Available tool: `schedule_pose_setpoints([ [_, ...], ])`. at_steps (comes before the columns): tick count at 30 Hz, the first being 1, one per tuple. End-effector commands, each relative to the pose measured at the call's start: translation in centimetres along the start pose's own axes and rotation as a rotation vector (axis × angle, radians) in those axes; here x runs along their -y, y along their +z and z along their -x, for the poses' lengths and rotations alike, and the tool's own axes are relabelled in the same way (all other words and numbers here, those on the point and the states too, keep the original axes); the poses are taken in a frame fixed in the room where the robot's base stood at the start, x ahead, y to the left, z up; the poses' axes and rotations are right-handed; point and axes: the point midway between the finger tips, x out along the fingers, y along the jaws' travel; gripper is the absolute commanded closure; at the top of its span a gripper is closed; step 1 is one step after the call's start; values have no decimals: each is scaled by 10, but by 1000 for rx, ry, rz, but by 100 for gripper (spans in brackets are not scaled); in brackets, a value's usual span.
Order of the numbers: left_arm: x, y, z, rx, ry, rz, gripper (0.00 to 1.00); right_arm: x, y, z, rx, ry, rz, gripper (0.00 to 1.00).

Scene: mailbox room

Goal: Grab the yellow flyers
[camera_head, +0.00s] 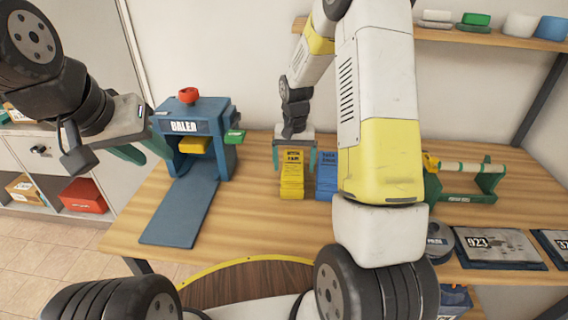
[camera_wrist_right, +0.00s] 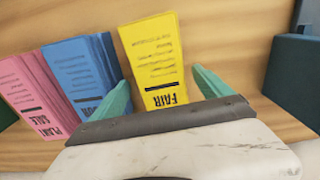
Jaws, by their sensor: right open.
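My right gripper (camera_head: 294,161) is directly over the stack. Its teal fingers (camera_wrist_right: 165,88) are open, one on each side of the yellow flyers, with a gap to each side. My left gripper (camera_head: 142,150) is raised at the left near the blue baler, with its fingers apart and empty.
Blue flyers (camera_head: 326,180) stand close beside the yellow stack, and pink flyers (camera_wrist_right: 35,95) lie beyond them. A blue baler (camera_head: 195,130) stands left. A green-framed roll holder (camera_head: 465,182) and grey parcels (camera_head: 495,245) are right. Bare table lies in front of the stack.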

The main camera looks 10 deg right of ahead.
Motion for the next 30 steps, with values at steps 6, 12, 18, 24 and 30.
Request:
schedule_pose_setpoints([
  [6,0,0,0,0,0,0,64,2,2,-31,3,0,0,11],
  [12,0,0,0,0,0,0,64,3,1,-35,0,-1,1,11],
  [18,0,0,0,0,0,0,64,3,1,-34,0,-1,1,31],
  [24,0,0,0,0,0,0,64,3,1,-34,0,-1,1,70],
  [30,0,0,0,0,0,0,64,3,1,-34,-1,-2,1,100],
])
